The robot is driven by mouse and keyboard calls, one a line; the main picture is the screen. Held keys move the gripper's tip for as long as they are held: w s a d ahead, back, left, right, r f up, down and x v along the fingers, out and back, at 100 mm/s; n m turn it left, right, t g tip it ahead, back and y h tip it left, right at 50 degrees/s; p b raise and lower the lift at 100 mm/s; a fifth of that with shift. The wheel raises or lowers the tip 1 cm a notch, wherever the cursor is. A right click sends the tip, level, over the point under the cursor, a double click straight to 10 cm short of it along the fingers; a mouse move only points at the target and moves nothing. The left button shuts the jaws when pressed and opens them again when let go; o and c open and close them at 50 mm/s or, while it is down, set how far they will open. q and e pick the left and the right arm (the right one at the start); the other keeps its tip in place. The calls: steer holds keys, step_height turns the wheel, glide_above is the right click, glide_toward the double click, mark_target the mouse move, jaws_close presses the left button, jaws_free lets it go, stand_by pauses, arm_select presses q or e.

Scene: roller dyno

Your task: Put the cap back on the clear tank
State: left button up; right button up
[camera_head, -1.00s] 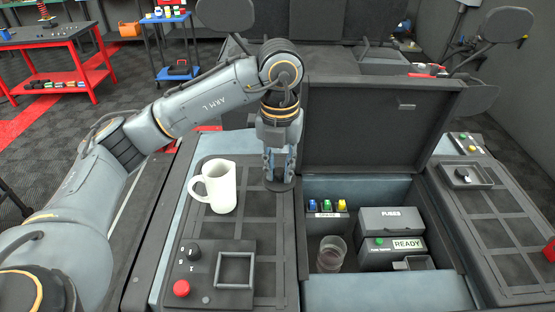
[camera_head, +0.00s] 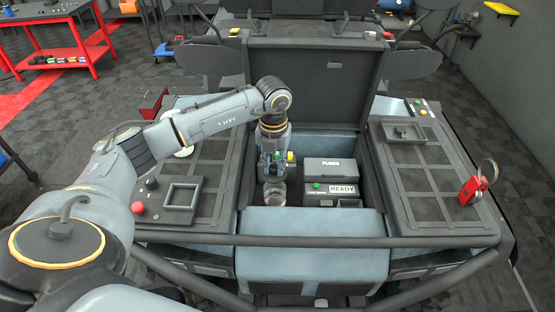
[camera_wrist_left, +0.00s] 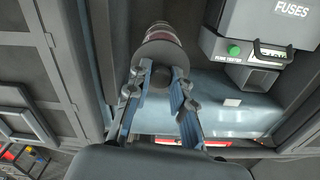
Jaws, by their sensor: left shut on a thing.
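My left gripper (camera_head: 271,163) points down into the open console compartment. It is shut on the knob of a dark round cap (camera_wrist_left: 158,56), clearest in the left wrist view, where the fingertips (camera_wrist_left: 158,80) pinch the knob. The clear tank (camera_head: 275,194) stands upright in the compartment just below the gripper. In the left wrist view, part of the tank (camera_wrist_left: 160,29) shows beyond the cap, and the cap hides its rim. I cannot tell whether the cap touches the tank. My right gripper is not in view.
A fuse box (camera_head: 322,170) and a tester marked READY (camera_head: 343,189) stand right of the tank. The open lid (camera_head: 312,85) rises behind the compartment. A white mug (camera_head: 184,150), mostly hidden by my arm, is on the left panel.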

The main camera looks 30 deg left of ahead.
arm_select(q)
steer(key=shift+d+f+b, duration=0.15)
steer(key=shift+f+b, duration=1.5)
steer(key=shift+f, duration=1.05)
steer(key=shift+f+b, duration=0.2)
steer(key=shift+b, duration=0.15)
steer(key=o, duration=1.5)
steer(key=shift+r+p, duration=2.35)
steer(key=shift+r, duration=1.2)
